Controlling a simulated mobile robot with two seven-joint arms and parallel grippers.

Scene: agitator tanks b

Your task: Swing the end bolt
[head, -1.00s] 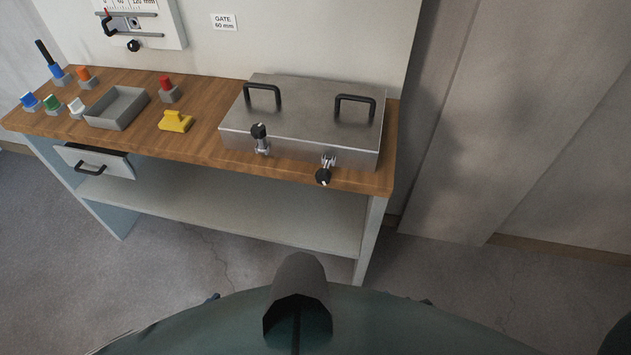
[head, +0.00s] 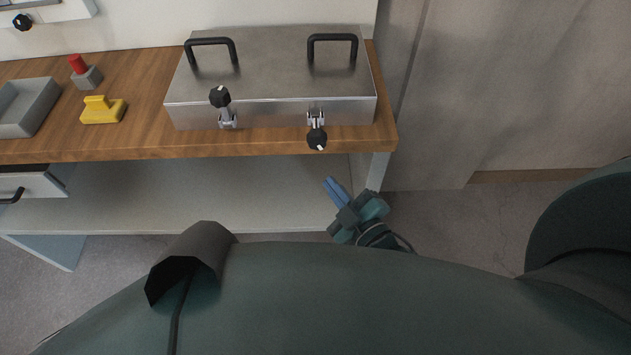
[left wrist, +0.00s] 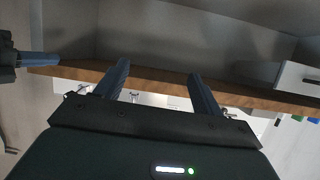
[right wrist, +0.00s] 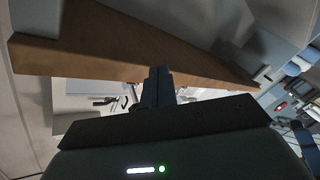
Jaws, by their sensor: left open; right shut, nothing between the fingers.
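A grey metal box (head: 275,70) with a lid stands at the right end of the wooden bench. Two bolts with black knobs sit on its front. The left bolt (head: 220,97) points upward, its knob above its bracket. The right bolt (head: 317,138), nearest the box's right end, hangs down over the bench's front edge. My right gripper (head: 335,189) is shut and empty, below and in front of the bench edge, apart from both bolts; its fingers show in the right wrist view (right wrist: 158,84). My left gripper (left wrist: 160,84) is open and empty in its wrist view, outside the head view.
The bench top (head: 145,140) has an overhanging front edge above my right gripper. A shelf (head: 200,195) and a drawer (head: 30,186) lie under it. A yellow piece (head: 103,110), a red-topped block (head: 85,72) and a grey tray (head: 25,107) are left of the box.

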